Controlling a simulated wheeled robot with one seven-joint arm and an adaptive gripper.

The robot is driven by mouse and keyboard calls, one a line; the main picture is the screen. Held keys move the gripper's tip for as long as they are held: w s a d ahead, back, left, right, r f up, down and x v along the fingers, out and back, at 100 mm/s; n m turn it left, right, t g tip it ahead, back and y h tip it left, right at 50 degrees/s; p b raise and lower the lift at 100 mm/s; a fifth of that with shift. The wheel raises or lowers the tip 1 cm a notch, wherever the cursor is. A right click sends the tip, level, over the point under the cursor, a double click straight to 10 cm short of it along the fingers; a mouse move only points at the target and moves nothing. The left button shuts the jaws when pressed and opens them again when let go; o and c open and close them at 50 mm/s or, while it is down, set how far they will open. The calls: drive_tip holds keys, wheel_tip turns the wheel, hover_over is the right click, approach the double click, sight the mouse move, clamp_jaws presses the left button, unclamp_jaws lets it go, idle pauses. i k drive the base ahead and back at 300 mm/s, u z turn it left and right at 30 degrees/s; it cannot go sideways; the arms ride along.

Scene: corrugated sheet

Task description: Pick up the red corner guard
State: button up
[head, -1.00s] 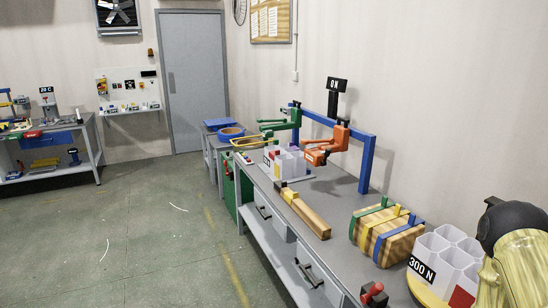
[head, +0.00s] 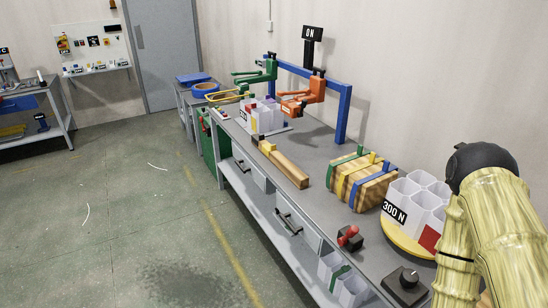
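I cannot tell for sure which thing is the red corner guard. A red flat piece (head: 429,238) shows at the near side of the white cup cluster labelled 300 N (head: 400,205), on the right of the bench, partly hidden by my arm. A small red piece on a black base (head: 350,238) lies on the bench top in front of that cluster. My arm, with a bamboo-like surface, fills the right edge of the head view. My gripper is out of view.
The long grey bench (head: 325,222) runs along the right wall. It carries a wooden beam (head: 285,164), a strapped wooden block (head: 361,184), a black knob box (head: 405,284) and a blue frame (head: 344,112) with green and orange clamps. Open floor (head: 120,215) lies left.

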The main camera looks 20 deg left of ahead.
sight(248, 107)
drive_tip(key=u, duration=0.45)
drive_tip(key=i, duration=0.45)
drive_tip(key=u, duration=0.7)
drive_tip(key=i, duration=0.65)
drive_tip(key=u, duration=0.05)
